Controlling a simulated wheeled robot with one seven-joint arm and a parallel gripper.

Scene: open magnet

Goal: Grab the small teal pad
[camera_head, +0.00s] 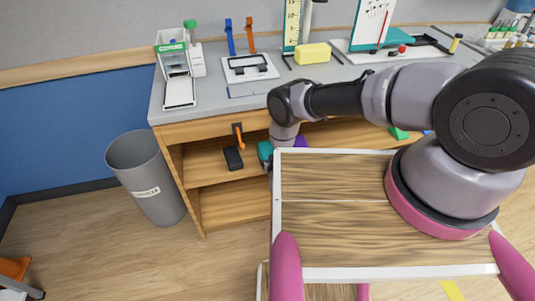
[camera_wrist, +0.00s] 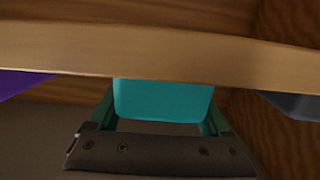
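The small teal pad (camera_wrist: 163,100) shows in the wrist view between the two green fingers of my gripper (camera_wrist: 160,115). It fills nearly the whole gap between them. Its upper part is hidden by a pale wooden edge. The fingers stand well apart, one at each side of the pad, but I cannot tell whether they press on it. In the head view a teal patch (camera_head: 265,151) shows at the end of my arm, by the desk's open shelf. The fingers are mostly hidden there.
A pale wooden edge (camera_wrist: 160,48) crosses close in the wrist view. A purple thing (camera_wrist: 18,82) lies left of the pad and a dark grey thing (camera_wrist: 292,104) right. In the head view, a dark block (camera_head: 233,159) sits on the shelf and a grey bin (camera_head: 146,178) stands left.

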